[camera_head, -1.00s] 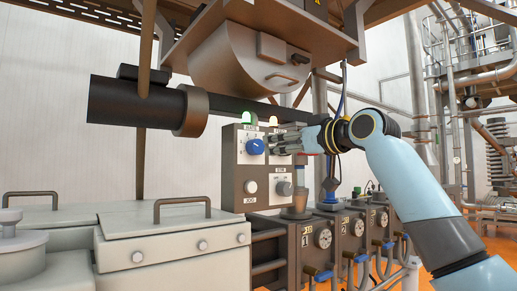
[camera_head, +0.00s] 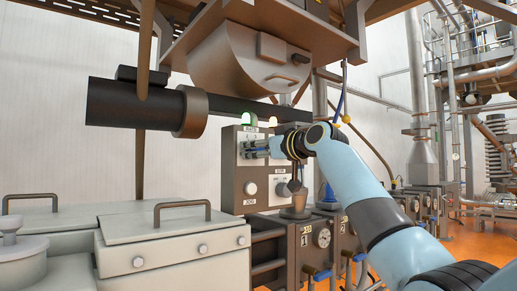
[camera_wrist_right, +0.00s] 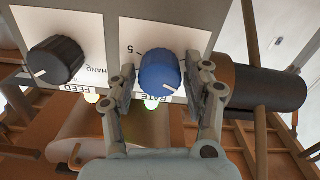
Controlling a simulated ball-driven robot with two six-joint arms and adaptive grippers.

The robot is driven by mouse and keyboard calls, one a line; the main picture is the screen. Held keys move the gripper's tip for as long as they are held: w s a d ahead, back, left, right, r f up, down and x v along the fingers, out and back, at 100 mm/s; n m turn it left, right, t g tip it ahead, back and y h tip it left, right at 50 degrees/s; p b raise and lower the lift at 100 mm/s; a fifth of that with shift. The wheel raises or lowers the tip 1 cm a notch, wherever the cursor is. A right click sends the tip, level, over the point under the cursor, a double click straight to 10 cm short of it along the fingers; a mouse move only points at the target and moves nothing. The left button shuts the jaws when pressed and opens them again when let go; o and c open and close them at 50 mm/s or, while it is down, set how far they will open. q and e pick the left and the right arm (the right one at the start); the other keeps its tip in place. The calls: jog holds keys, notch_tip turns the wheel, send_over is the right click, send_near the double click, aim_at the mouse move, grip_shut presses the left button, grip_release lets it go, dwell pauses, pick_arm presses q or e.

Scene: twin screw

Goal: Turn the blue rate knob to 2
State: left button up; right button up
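The blue rate knob (camera_wrist_right: 158,74) sits on a white label plate of the control box in the right wrist view, which looks at the panel upside down. Its white pointer mark is at its lower right in that view. A "5" shows beside the knob; the 2 cannot be read. My right gripper (camera_wrist_right: 162,88) is open, with one finger on each side of the knob; firm contact cannot be made out. In the head view my right gripper (camera_head: 252,149) is at the upper panel and mostly hides the knob. My left gripper is out of view.
A black feed knob (camera_wrist_right: 55,60) is beside the blue knob in the wrist view. The grey control box (camera_head: 233,190) carries a white jog button (camera_head: 250,188) below. A dark cylinder (camera_head: 130,102) and metal hopper (camera_head: 240,65) are close above. Pale lidded cabinets (camera_head: 170,240) stand front left.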

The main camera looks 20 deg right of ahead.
jog(key=c, duration=0.8)
jog(key=m+p, duration=0.4)
jog(key=m, duration=0.1)
jog(key=shift+r, duration=0.15)
jog(key=shift+m+p, duration=1.2)
jog(key=shift+m, duration=0.7)
jog(key=shift+f, duration=0.2)
jog(key=o, duration=1.2)
jog(key=shift+d, duration=0.1)
jog(key=shift+c, duration=0.2)
